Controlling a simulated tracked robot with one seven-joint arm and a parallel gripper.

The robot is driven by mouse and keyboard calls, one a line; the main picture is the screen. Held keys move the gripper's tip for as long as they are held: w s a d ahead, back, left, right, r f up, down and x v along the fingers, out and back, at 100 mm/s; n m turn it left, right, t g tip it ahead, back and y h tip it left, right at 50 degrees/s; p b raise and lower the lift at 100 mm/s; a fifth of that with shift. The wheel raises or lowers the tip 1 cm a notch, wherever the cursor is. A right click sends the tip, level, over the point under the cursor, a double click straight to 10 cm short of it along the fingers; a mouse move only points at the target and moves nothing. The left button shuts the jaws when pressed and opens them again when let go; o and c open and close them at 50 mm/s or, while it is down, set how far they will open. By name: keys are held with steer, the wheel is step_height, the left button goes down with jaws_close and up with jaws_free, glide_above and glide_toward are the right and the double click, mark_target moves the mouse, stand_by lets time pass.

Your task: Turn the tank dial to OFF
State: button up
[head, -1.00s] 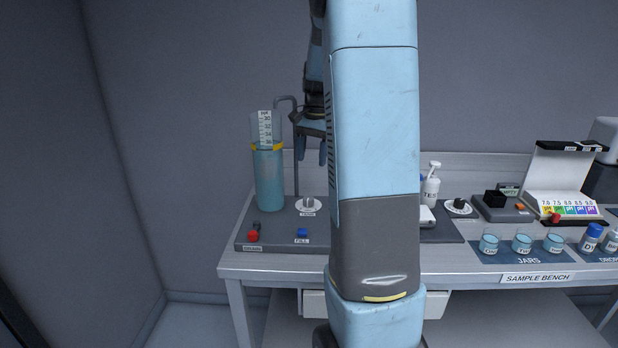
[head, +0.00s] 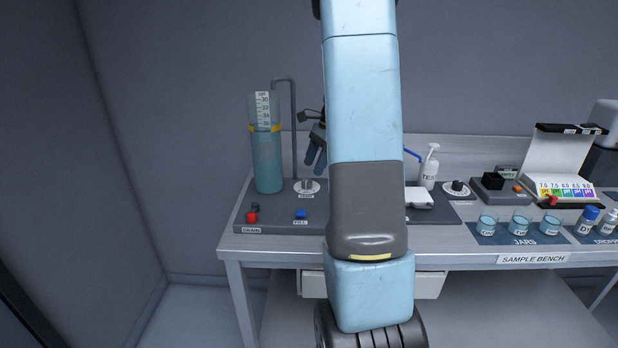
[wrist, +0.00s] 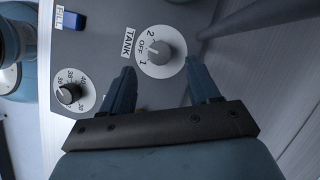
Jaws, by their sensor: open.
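The tank dial (wrist: 160,52) is a grey knob on a round white plate marked OFF, 1 and 2, beside a TANK label (wrist: 129,43). I cannot tell for sure which mark the knob points to. In the head view the dial (head: 307,186) sits on the dark panel at the foot of the tank. My gripper (wrist: 160,67) is open and empty, its fingertips on either side of the dial in the picture, apart from the knob. In the head view my gripper (head: 314,158) hangs above the dial, partly hidden behind my arm.
A clear tank (head: 268,160) of blue liquid stands left of the dial, with a bent pipe (head: 294,135) behind. A red drain button (head: 252,218) and a blue FILL button (head: 301,214) are in front. A smaller numbered dial (wrist: 68,93) is nearby.

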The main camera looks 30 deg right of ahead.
mark_target(308, 179)
steer(key=shift+x, duration=2.6)
